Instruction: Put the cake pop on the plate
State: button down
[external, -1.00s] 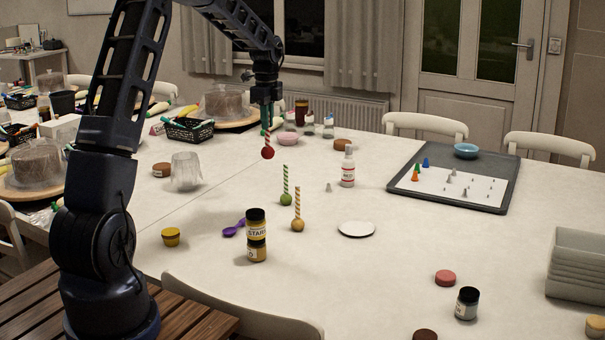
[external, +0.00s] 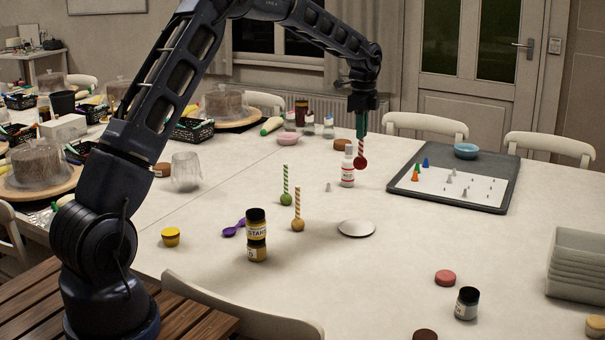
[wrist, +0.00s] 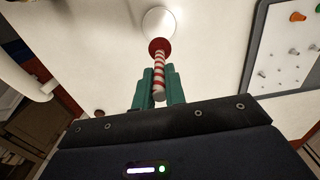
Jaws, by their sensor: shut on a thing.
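My gripper (external: 361,130) is shut on the striped stick of a red cake pop (external: 360,163), with the red ball hanging down. It is held in the air, over the table beyond and slightly right of the plate in the external view. The plate (external: 356,228) is a small white disc lying bare on the table. In the wrist view, the red ball (wrist: 159,46) sticks out past the green fingertips (wrist: 159,88), and the white plate (wrist: 161,22) shows behind it.
A white bottle (external: 347,168) stands by the held pop in the picture. A dark tray (external: 497,204) with piping tips is to the right.

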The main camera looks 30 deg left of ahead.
notch_tip(320, 180, down, 19)
dwell(0.6)
jog(key=shift+f, duration=0.15)
jog(key=c, duration=1.5)
grip_release()
jog(key=shift+o, duration=0.2)
